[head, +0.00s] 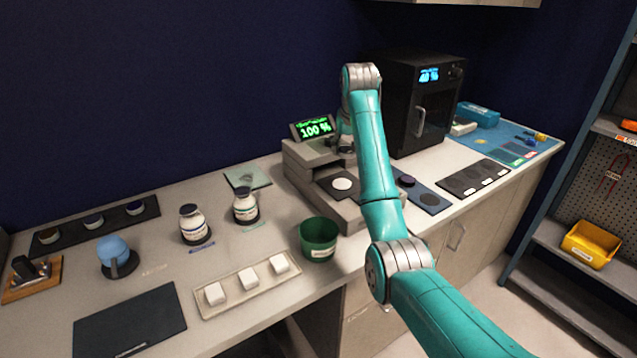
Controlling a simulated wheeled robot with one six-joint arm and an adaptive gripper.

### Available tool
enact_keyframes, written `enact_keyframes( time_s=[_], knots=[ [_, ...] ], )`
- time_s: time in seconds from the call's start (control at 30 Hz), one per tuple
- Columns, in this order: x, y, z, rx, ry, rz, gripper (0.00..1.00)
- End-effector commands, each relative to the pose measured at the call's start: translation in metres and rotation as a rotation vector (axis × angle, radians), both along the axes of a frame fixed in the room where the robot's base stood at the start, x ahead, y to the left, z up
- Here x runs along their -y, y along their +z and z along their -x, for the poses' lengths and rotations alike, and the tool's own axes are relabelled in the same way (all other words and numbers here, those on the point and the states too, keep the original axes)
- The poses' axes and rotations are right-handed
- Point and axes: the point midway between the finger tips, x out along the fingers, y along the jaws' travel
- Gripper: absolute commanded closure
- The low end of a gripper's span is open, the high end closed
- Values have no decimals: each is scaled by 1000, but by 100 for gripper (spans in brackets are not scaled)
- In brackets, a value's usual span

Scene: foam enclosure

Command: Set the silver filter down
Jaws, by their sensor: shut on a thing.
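My gripper (343,149) is small and dark in the head view, beside the grey machine with the green "100 %" display and above its front deck. My own teal arm partly covers it. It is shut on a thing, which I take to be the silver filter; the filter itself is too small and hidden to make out. Below the gripper, a white disc (342,184) lies on a dark square pad on the grey machine (307,170).
A green bin (319,240) stands in front of the machine. A tray (237,303) with white blocks and two jars are to its left. A black oven-like box (412,105) stands behind my arm. Dark mats with small items lie to the right. A dark mat (130,322) at front left is bare.

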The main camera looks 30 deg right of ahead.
Motion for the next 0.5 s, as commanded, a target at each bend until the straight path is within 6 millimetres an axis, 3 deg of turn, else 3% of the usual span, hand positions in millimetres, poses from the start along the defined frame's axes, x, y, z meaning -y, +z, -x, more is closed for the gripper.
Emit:
enact_keyframes(
  time_s=[0.5],
  knots=[
    [0,-63,0,0,0,0,78]
  ],
)
